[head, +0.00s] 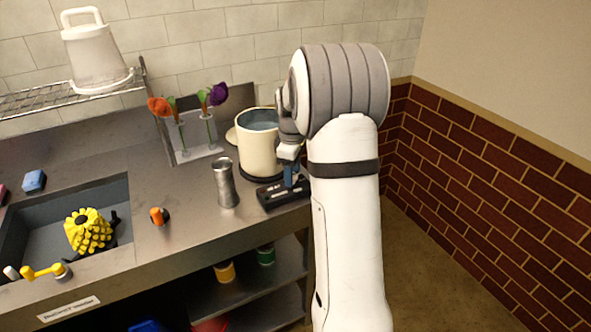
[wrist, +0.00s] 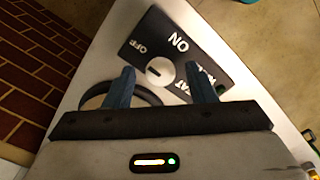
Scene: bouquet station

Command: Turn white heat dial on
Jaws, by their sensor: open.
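The white heat dial (wrist: 160,71) is a round knob with a short dark mark, set on a black panel lettered OFF, ON and HEAT. I cannot tell surely which word the mark points to. In the head view the black panel (head: 272,197) lies at the counter's front right edge, and the dial is too small to make out. My gripper (wrist: 162,80) is open, its blue fingers apart on either side of the dial in the wrist view. It also shows in the head view (head: 290,174), just above the panel. I cannot tell whether the fingers touch the dial.
A cream pot (head: 258,150) stands right behind the panel. A grey metal shaker (head: 225,184) stands to the left. Flowers in a clear rack (head: 196,150) are behind. A sink (head: 50,248) holding a yellow brush-like thing is at left. A brick wall (head: 490,200) is at right.

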